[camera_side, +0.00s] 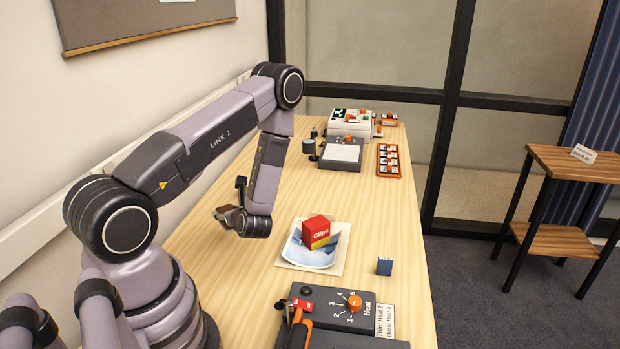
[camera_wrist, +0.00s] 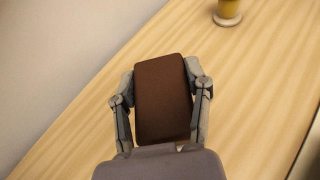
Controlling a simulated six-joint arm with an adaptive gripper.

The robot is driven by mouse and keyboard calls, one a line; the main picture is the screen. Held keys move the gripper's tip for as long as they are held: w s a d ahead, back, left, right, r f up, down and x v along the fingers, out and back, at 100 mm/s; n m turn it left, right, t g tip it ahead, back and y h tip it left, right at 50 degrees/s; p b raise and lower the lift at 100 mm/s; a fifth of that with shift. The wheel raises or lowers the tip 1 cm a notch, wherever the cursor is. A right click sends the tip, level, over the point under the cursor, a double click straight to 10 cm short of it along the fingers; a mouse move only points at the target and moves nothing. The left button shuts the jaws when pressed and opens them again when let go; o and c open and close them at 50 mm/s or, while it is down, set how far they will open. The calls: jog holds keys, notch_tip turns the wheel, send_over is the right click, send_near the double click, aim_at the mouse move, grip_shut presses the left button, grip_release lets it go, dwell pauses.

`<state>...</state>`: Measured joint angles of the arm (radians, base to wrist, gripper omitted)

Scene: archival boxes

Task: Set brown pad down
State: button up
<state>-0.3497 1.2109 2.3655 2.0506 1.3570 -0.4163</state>
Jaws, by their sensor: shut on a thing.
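The brown pad (camera_wrist: 163,98) is a dark brown rounded block, held between the two fingers of my gripper (camera_wrist: 161,88) in the wrist view. The fingers press on its left and right sides. In the side view my gripper (camera_side: 229,215) is over the left part of the wooden table, near the wall, with a small part of the brown pad (camera_side: 226,212) showing at its tip. The pad appears to be above the table top; the exact gap cannot be told. Bare wood lies around the pad in the wrist view.
A red and yellow clips box (camera_side: 318,231) sits on a print on a white sheet (camera_side: 292,257). A heat device (camera_side: 345,304) is at the near edge. A dark scale-like device (camera_side: 341,154) and an orange tray (camera_side: 390,161) stand farther back.

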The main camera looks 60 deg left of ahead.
aim_at(231, 240)
notch_tip(231, 240, down, 6)
jog(key=shift+f, duration=0.25)
jog(key=shift+f, duration=0.15)
jog(key=o, duration=1.1)
jog(key=shift+o, duration=0.2)
